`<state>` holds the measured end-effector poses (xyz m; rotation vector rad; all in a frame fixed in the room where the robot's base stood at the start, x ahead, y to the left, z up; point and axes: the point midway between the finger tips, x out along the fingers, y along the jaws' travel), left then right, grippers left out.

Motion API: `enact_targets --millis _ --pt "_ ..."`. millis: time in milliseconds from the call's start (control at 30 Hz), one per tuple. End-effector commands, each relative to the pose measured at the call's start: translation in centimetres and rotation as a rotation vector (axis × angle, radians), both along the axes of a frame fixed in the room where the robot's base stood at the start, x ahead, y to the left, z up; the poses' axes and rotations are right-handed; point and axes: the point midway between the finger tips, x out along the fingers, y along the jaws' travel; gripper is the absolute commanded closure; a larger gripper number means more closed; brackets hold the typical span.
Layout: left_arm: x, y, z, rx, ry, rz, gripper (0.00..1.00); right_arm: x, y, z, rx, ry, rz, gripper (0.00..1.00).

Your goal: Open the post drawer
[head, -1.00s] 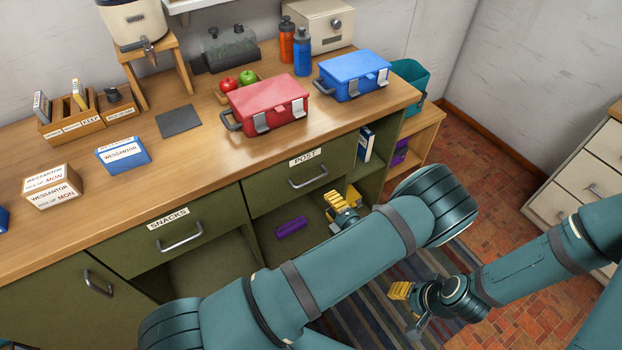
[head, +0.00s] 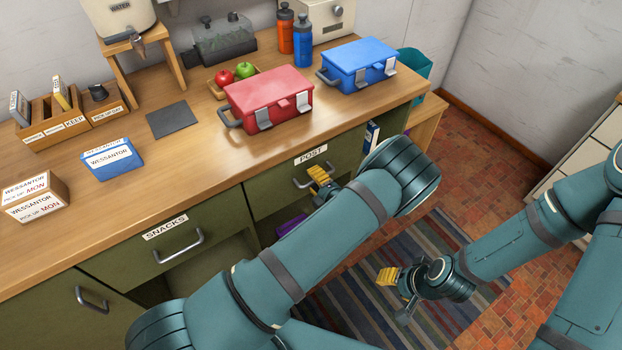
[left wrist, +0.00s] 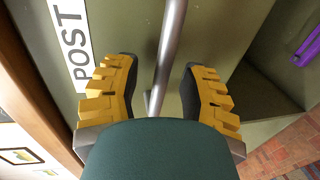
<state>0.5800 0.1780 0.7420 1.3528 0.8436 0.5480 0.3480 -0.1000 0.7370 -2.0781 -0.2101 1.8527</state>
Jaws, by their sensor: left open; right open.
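The post drawer (head: 262,197) is a green drawer front under the counter, with a white POST label (head: 311,154) at its top edge. It looks closed. Its grey bar handle (head: 299,183) is partly covered by my left gripper (head: 321,182) in the head view. In the left wrist view, the handle (left wrist: 168,50) runs between the two open yellow fingers of my left gripper (left wrist: 160,88), with a gap on each side. The POST label (left wrist: 72,40) is beside the fingers. My right gripper (head: 396,290) is open and empty over the striped rug.
A red case (head: 267,100) and a blue case (head: 358,66) stand on the counter above the drawer. The snacks drawer (head: 155,245) is to the left. An open shelf with a purple item (head: 290,227) lies below.

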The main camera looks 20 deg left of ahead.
Motion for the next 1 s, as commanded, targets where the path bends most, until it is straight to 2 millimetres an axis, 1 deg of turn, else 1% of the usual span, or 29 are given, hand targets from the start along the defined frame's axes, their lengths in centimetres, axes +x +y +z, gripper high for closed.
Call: enact_targets --millis 267,300,367,400,633,767,1000 --pt "0.0 0.0 0.0 0.0 0.0 0.0 0.58 0.0 0.0 0.0 0.0 -0.001 0.0 0.53" --pt "0.0 0.0 0.0 0.0 0.0 0.0 0.72 0.0 0.0 0.0 0.0 -0.001 0.0 0.53" --pt "0.0 0.0 0.0 0.0 0.0 0.0 0.93 0.0 0.0 0.0 0.0 -0.001 0.0 0.53" --pt "0.0 0.0 0.0 0.0 0.0 0.0 1.0 0.0 0.0 0.0 0.0 -0.001 0.0 0.53" --pt "0.0 0.0 0.0 0.0 0.0 0.0 1.0 0.0 0.0 0.0 0.0 -0.001 0.0 0.53" --pt "-0.5 -0.6 0.1 0.0 0.0 0.0 1.0 0.0 0.0 0.2 0.0 0.0 0.0 0.53" --pt "-2.9 -3.8 0.1 0.001 0.003 -0.002 1.0 -0.1 0.0 0.7 0.0 0.003 0.0 0.53"
